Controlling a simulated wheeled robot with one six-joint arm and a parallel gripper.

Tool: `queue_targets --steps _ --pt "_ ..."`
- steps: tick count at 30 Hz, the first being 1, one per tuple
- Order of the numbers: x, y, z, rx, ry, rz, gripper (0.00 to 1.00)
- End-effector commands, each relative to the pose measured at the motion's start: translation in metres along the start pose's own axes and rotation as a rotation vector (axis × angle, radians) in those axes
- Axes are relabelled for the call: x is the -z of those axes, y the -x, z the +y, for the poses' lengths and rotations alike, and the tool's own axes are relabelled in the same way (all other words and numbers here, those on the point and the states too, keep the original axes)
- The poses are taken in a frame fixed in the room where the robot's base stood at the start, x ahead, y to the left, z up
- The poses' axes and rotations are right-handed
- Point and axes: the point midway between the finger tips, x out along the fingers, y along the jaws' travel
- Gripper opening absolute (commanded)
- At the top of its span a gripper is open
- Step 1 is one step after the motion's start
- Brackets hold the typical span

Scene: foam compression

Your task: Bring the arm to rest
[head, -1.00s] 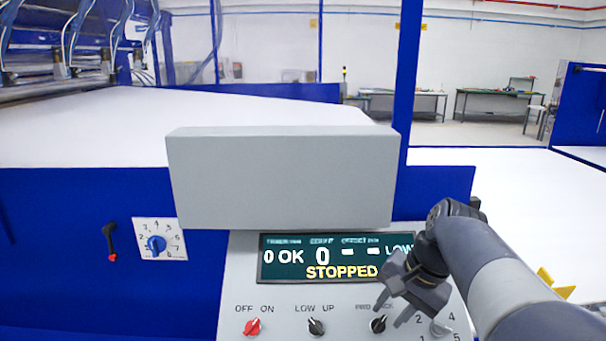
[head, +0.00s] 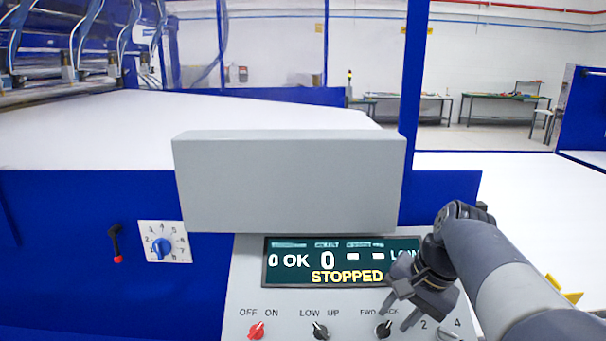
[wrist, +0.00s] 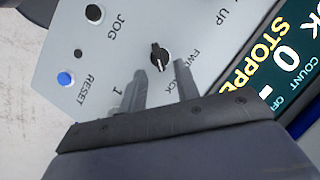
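My gripper (head: 398,312) is in front of the lower right of the control panel (head: 290,306), near the FWD/BACK knob (head: 384,330). In the wrist view its two fingers (wrist: 162,88) stand apart with a gap between them, and nothing is held. The black FWD/BACK knob (wrist: 159,55) shows just beyond the fingertips; I cannot tell whether they touch it. The display (head: 340,262) reads STOPPED and 0 OK. My forearm comes in from the lower right.
A grey box (head: 290,182) stands above the display. The panel also has a red OFF/ON knob (head: 257,331), a LOW/UP knob (head: 320,331) and a blue RESET button (wrist: 65,79). A blue dial (head: 162,248) is on the left. White surfaces extend behind and to the right.

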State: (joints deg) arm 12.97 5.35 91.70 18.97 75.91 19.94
Motion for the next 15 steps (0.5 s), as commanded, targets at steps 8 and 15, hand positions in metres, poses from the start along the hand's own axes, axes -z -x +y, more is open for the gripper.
queue_targets --steps 8,15 --pt "0.001 0.057 0.0 -0.002 -0.001 0.0 0.31" --pt "-0.001 0.043 0.0 -0.006 0.0 -0.011 0.31"
